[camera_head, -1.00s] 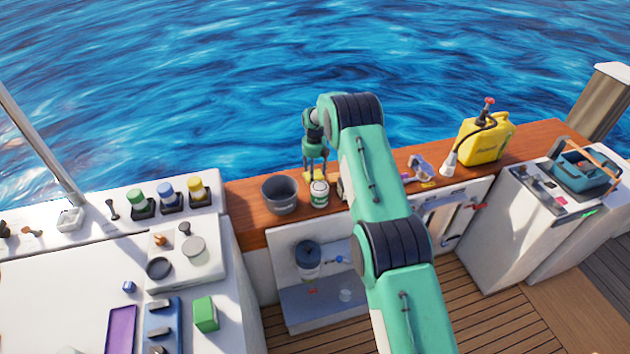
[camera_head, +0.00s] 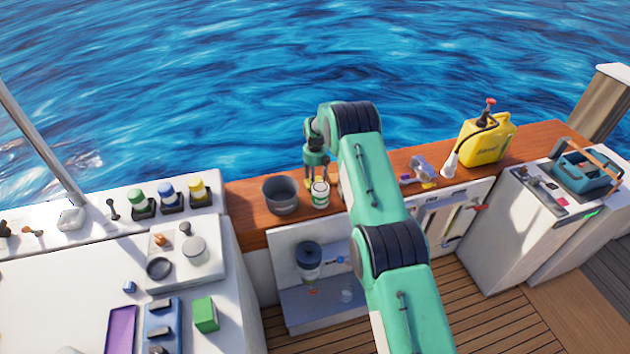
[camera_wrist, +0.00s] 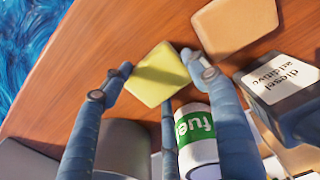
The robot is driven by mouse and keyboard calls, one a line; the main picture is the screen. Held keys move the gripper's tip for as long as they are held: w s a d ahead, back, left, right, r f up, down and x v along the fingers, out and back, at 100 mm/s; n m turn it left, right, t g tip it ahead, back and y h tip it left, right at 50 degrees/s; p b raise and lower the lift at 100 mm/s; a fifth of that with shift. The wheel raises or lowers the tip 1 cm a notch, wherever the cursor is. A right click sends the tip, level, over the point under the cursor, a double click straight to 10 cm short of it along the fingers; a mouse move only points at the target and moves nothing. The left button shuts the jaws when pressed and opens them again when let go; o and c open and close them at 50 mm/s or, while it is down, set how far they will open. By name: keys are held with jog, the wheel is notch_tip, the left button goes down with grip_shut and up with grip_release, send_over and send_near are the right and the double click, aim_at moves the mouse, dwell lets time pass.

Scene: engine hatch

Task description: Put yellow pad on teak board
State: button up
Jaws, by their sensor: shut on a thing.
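The yellow pad (camera_wrist: 158,78) is a thin, rounded square between my fingertips in the wrist view. My gripper (camera_wrist: 157,74) is shut on its edges, with the pad just over the reddish-brown wood; I cannot tell whether it touches. The teak board appears to be this long wooden counter top (camera_wrist: 75,75), which also runs along the boat's side in the head view (camera_head: 243,208). In the head view my gripper (camera_head: 316,180) points down behind a white-and-green can, and only a sliver of the pad (camera_head: 308,182) shows.
The fuel can (camera_head: 320,194) and a grey bucket (camera_head: 281,194) stand close to my gripper. The wrist view shows a tan pad (camera_wrist: 235,25) and a dark diesel additive container (camera_wrist: 284,85) on the right. A yellow jerrycan (camera_head: 486,141) stands farther right.

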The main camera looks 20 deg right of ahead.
jog(key=shift+f, duration=0.15)
jog(key=o, duration=1.1)
jog(key=shift+r, duration=0.25)
notch_tip(320, 180, up, 12)
jog(key=shift+f+p, duration=0.1)
jog(key=shift+p, duration=0.4)
